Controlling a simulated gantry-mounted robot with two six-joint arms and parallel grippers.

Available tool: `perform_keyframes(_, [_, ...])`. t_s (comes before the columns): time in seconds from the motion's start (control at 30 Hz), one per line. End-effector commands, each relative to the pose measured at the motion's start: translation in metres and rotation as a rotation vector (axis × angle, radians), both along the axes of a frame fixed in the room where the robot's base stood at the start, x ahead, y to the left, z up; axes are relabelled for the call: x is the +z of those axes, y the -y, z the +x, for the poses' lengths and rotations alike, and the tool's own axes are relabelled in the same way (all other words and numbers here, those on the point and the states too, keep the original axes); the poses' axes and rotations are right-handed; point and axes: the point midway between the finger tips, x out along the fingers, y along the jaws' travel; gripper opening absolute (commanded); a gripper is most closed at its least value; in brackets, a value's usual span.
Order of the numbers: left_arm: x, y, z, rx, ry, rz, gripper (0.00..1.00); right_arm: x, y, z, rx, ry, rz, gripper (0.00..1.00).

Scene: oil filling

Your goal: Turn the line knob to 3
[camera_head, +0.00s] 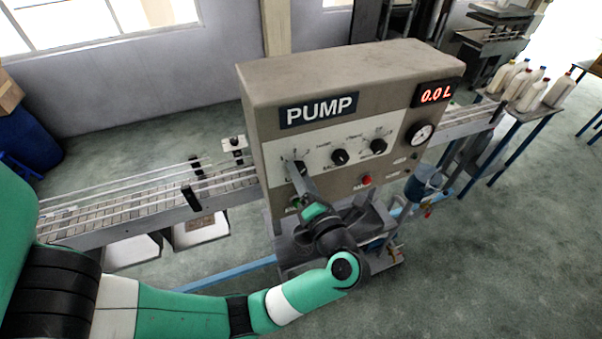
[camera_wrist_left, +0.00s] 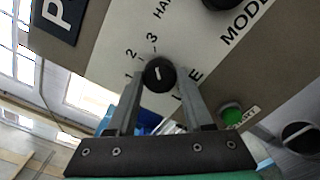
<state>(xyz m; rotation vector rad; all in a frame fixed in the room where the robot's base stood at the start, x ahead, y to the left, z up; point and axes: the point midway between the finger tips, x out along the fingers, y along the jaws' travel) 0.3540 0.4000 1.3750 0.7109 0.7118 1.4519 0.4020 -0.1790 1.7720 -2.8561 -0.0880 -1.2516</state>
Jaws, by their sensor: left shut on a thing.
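The pump panel (camera_head: 325,160) has a row of black knobs in the head view. The line knob (camera_wrist_left: 159,75) is a round black knob with a short white mark, beside the printed word LINE and the digits 1, 2 and 3. Its white mark points roughly up in the left wrist view, on the side of the 3; I cannot tell if it lines up exactly. My left gripper (camera_wrist_left: 157,84) has one finger on each side of this knob and is shut on it. In the head view my left gripper (camera_head: 298,172) hides most of the knob. My right gripper is not in view.
The middle knob (camera_head: 340,157) and right knob (camera_head: 378,146) sit right of the line knob. A red button (camera_head: 366,180), a gauge (camera_head: 420,134) and a display (camera_head: 436,93) reading 0.0 L are on the pump. A conveyor (camera_head: 130,208) runs left; bottles (camera_head: 530,90) stand far right.

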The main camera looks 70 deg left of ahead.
Motion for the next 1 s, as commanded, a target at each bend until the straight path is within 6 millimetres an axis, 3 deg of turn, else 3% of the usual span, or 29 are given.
perform_keyframes(0.27, [0.0,0.0,0.0,0.0,-0.003,0.002,0.0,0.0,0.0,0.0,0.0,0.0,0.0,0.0])
perform_keyframes(0.3, [0.0,0.0,0.0,0.0,-0.003,0.002,0.56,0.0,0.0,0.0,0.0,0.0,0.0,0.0])
perform_keyframes(0.43, [0.0,0.0,0.0,0.001,-0.002,0.001,0.8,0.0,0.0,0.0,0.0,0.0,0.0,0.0])
perform_keyframes(0.77, [0.0,0.002,0.0,-0.001,-0.001,0.001,0.81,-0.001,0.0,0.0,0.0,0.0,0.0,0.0])
perform_keyframes(0.87, [-0.001,0.013,0.001,-0.002,0.0,0.0,0.81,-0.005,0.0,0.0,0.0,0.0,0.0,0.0])
perform_keyframes(1.0, [-0.003,0.042,0.001,-0.006,0.001,0.001,0.81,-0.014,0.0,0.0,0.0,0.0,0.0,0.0])
